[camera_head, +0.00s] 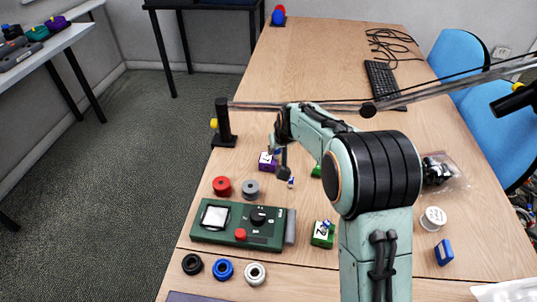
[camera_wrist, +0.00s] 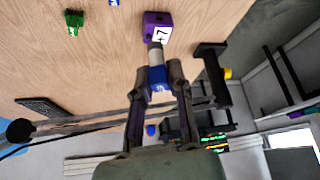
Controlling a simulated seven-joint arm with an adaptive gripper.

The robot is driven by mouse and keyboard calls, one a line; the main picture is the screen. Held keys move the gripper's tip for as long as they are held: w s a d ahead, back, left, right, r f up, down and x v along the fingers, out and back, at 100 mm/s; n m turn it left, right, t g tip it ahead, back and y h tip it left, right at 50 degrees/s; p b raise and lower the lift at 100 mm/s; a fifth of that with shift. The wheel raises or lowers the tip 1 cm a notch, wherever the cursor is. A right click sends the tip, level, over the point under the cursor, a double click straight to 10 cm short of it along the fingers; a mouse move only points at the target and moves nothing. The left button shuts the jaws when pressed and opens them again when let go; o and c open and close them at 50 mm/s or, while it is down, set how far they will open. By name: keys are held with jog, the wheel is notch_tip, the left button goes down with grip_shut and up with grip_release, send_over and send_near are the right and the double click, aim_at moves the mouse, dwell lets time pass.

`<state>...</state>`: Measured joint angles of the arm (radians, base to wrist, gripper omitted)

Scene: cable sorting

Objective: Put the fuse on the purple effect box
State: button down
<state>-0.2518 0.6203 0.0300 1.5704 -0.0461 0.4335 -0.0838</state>
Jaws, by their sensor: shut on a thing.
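The fuse (camera_wrist: 157,76), a small cylinder with a blue body and a pale end, is between the two fingers of my gripper (camera_wrist: 159,72) in the wrist view. My gripper is shut on it. The purple effect box (camera_wrist: 152,19), with a white label on one face, lies just beyond the fuse's pale end in the wrist view. I cannot tell whether they touch. In the head view the purple effect box (camera_head: 265,162) stands mid-table, beside my gripper and partly behind it. The fuse is hard to make out there.
A green effect box (camera_head: 322,235) stands nearer, beside a green device (camera_head: 237,226) with knobs. Red (camera_head: 222,186) and grey (camera_head: 251,187) spools lie in front of the purple box. A black post (camera_head: 224,122) stands at the left edge. A keyboard (camera_head: 384,79) lies farther back.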

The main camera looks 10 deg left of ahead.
jog(key=w+a+f, duration=0.2)
jog(key=w+f, duration=0.2)
jog(key=w, duration=0.3)
send_over(268, 158)
jog(key=s, duration=0.1)
jog(key=f, duration=0.4)
jog(key=shift+s+d, duration=0.2)
jog(key=shift+d, duration=0.1)
jog(key=shift+w+a+f, duration=0.2)
jog(key=shift+w+f, duration=0.3)
jog(key=shift+w, duration=0.1)
jog(key=shift+w+f, duration=0.2)
jog(key=shift+f, duration=1.55)
jog(key=shift+f, duration=0.15)
jog(key=c, duration=1.1)
grip_release()
jog(key=shift+o, duration=0.2)
